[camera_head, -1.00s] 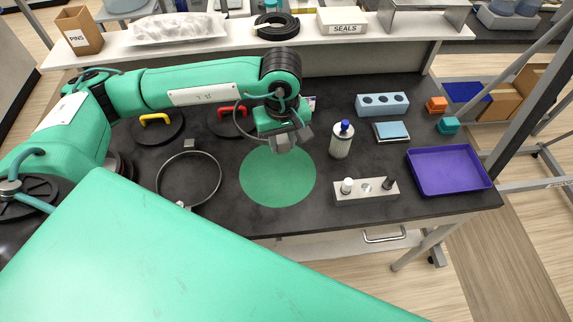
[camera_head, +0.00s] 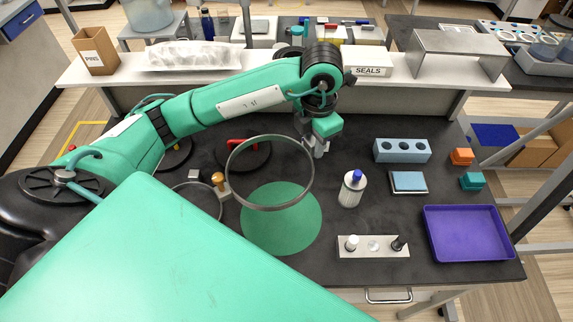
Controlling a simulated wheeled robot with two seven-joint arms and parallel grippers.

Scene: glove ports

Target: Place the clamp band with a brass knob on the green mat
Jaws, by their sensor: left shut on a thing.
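My left gripper (camera_head: 319,149) is shut on the right side of a thin grey clamp band (camera_head: 273,207). A brass knob (camera_head: 218,179) shows at the band's far left side. The band appears raised over the bench and overlaps the upper part of the round green mat (camera_head: 283,232) in the picture; its exact height is hard to tell. Another thin ring band (camera_head: 221,207) lies on the bench left of the mat, with a small grey block (camera_head: 193,174) at its back edge; its lower part is hidden. My right gripper is not in view.
Right of the mat stand a blue-capped bottle (camera_head: 351,190), a light block with small posts (camera_head: 373,247) and a purple tray (camera_head: 470,232). Behind are a blue three-hole block (camera_head: 402,150) and a red-handled disc (camera_head: 250,155). A white shelf (camera_head: 400,90) runs along the back.

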